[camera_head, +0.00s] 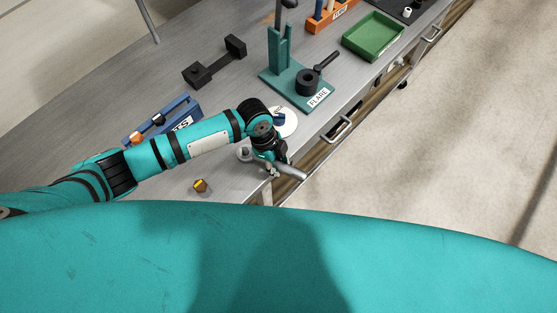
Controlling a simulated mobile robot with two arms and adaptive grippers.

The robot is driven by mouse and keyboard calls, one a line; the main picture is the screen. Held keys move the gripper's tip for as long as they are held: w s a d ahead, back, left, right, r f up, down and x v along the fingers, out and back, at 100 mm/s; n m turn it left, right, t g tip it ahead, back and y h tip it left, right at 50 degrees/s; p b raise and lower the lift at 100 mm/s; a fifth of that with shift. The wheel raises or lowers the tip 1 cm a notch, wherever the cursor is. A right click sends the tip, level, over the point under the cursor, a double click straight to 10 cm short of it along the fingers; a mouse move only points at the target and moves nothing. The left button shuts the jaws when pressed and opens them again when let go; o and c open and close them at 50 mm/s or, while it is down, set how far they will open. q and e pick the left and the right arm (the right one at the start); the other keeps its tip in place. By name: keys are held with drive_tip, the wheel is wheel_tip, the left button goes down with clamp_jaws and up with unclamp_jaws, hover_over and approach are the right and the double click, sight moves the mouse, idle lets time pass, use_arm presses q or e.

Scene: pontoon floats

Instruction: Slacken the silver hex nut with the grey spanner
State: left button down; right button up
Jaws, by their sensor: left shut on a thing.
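My left gripper (270,165) is at the front edge of the grey bench, pointing down, seen from above and partly hidden by its own wrist. It is shut on the grey spanner (293,173), whose light grey end sticks out to the right over the bench edge. The rest of the spanner is hidden under the gripper. A small round silver-grey piece (243,153) shows just left of the gripper; it may be the silver hex nut or its mount, too small to tell. I cannot tell whether the spanner touches the nut. My right gripper is not in view.
A brass-coloured hex piece (201,186) lies left of the gripper. Behind stand a white disc (285,122), a teal flare stand (297,86), a black bracket (214,62), a blue rack (163,121) and a green tray (373,37). Drawer handles (336,128) line the bench front.

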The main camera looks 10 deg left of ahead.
use_arm(q)
drive_tip(key=shift+r+p, duration=0.65)
drive_tip(key=shift+r, duration=1.8)
drive_tip(key=shift+r, duration=0.35)
wheel_tip(320, 180, up, 6)
drive_tip(key=w+a+r+n+t+y+b, duration=0.1)
drive_tip(key=w+a+r+n+t+b, duration=0.1)
drive_tip(key=a+n+b, duration=0.5)
drive_tip(key=w+a+r+n+t+y+b, duration=0.1)
drive_tip(key=a+n+b, duration=0.6)
drive_tip(key=n, duration=0.7)
wheel_tip(320, 180, up, 2)
drive_tip(key=shift+w+a+r+n+t+y+b, duration=0.1)
drive_tip(key=shift+w+a+n+t+y+b, duration=0.3)
drive_tip(key=shift+w, duration=0.8)
